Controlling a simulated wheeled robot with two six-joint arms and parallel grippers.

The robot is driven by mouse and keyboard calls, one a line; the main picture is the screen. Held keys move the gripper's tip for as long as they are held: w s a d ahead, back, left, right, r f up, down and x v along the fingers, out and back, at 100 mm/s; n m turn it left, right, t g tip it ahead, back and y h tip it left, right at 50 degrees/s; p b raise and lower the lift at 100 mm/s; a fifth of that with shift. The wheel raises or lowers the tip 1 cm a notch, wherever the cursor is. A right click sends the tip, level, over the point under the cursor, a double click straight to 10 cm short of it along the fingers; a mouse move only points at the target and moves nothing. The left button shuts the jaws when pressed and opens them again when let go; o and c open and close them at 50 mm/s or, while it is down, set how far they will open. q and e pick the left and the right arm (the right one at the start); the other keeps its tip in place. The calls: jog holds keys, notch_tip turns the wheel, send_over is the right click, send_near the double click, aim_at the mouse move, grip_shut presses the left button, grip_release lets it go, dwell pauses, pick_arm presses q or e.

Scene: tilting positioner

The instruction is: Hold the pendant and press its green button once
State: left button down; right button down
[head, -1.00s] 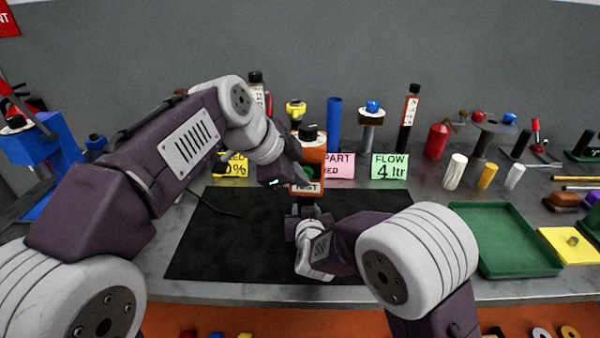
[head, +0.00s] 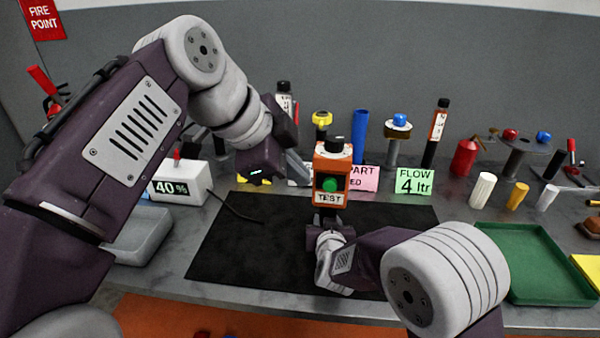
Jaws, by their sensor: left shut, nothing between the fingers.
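The pendant (head: 330,162) is an orange box with a black knob on top, a green button (head: 330,185) on its front and a TEST label below. It stands upright above the black mat. My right gripper (head: 326,214) is below it, and its fingers appear closed around the pendant's lower end; they are mostly hidden. My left gripper (head: 301,170) is shut and empty, just left of the pendant. Its fingertips point toward the pendant, and a small gap seems to separate them from it. The green button is in clear view.
The black mat (head: 230,255) lies under both grippers. A display box (head: 180,185) reading 40 % stands left, with a cable running onto the mat. Bottles, posts and cards, including a green FLOW card (head: 411,181), line the back. A green tray (head: 540,265) is at right.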

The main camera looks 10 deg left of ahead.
jog(key=shift+s+f, duration=0.15)
jog(key=shift+f, duration=0.2)
jog(key=c, duration=0.8)
grip_release()
jog(key=shift+r, duration=0.1)
jog(key=shift+r, duration=0.1)
